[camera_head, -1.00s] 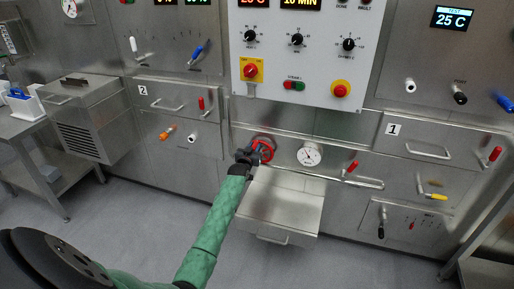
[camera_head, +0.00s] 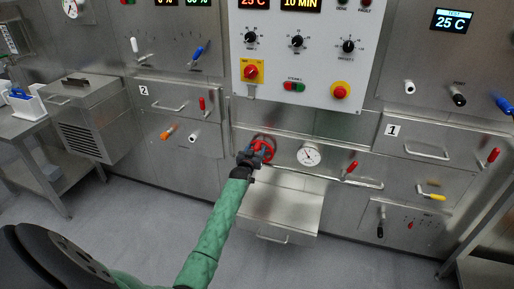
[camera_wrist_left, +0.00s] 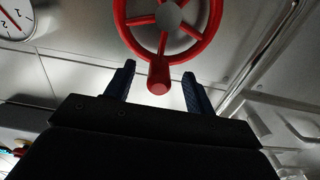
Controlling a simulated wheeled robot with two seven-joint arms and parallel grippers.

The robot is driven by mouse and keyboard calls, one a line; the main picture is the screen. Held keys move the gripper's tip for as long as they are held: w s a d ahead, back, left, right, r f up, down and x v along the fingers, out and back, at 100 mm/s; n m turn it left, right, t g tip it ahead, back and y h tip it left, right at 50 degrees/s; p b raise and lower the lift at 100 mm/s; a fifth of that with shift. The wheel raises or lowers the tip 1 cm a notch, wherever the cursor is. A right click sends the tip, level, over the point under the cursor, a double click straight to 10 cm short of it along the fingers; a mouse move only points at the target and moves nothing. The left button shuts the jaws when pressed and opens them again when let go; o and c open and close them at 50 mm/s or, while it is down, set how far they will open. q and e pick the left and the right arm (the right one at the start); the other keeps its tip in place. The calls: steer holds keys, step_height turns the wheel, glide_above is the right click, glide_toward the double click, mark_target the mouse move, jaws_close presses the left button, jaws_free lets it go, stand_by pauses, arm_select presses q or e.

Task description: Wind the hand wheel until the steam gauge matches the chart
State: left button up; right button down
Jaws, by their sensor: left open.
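The red hand wheel (camera_head: 265,146) is on the steel front of the machine, above a steel box. In the left wrist view the hand wheel (camera_wrist_left: 168,22) shows its spokes, grey hub and a red knob (camera_wrist_left: 158,77). My left gripper (camera_head: 256,154) is at the wheel, its fingers (camera_wrist_left: 158,82) open on either side of the knob, with gaps showing on both sides. The round white steam gauge (camera_head: 309,155) is just right of the wheel; its reading is too small to tell. My right gripper is not in view. I cannot make out the chart.
A red-handled lever (camera_head: 351,168) is right of the gauge. A white control panel (camera_head: 300,60) with knobs and buttons is above. A steel box (camera_head: 283,206) juts out below the wheel. Side tables stand at far left and right; the grey floor between is clear.

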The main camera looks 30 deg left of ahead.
arm_select(q)
steer(key=p+v, duration=0.3)
steer(key=v, duration=0.3)
steer(key=shift+s+r+p, duration=0.15)
steer(key=shift+s+p, duration=0.15)
steer(key=shift+p, duration=0.05)
steer(key=shift+s+d, duration=0.15)
steer(key=shift+s, duration=0.25)
steer(key=shift+f, duration=0.2)
